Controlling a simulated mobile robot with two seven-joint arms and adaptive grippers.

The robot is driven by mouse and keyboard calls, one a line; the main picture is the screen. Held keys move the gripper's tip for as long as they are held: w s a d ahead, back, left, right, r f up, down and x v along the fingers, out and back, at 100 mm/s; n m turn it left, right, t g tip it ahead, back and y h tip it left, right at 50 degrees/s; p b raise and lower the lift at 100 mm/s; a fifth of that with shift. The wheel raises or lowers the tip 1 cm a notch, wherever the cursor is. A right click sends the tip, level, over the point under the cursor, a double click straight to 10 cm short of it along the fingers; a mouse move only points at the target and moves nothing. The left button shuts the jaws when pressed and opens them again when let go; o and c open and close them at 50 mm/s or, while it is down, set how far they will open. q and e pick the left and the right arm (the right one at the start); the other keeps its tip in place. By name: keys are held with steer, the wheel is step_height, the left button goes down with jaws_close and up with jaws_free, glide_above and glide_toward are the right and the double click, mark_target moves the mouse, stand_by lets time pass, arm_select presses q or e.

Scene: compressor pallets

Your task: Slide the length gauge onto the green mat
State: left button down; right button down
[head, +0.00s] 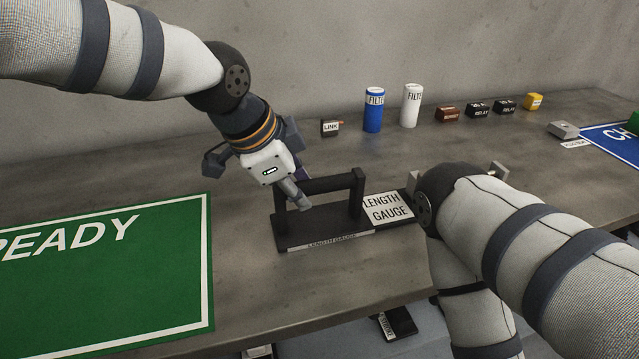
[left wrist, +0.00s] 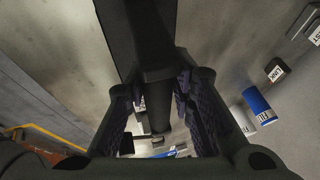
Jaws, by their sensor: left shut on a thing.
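The length gauge (head: 325,222) is a black flat base with two posts and a crossbar handle, and a label runs along its front edge. It stands on the grey table to the right of the green mat (head: 120,285), apart from it. My left gripper (head: 292,190) is at the left end of the handle and shut on it. In the left wrist view the dark handle (left wrist: 155,60) runs between the fingers of my left gripper (left wrist: 160,108). The fingertips are partly hidden in the head view.
A LENGTH GAUGE placard (head: 387,208) lies right of the gauge. Behind stand a LINK block (head: 331,128), a blue filter (head: 374,110), a white filter (head: 411,105) and several small blocks. A blue mat (head: 615,146) is at far right. Bare table separates gauge and green mat.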

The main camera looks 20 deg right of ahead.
arm_select(q)
steer(key=shift+w+a, duration=0.1)
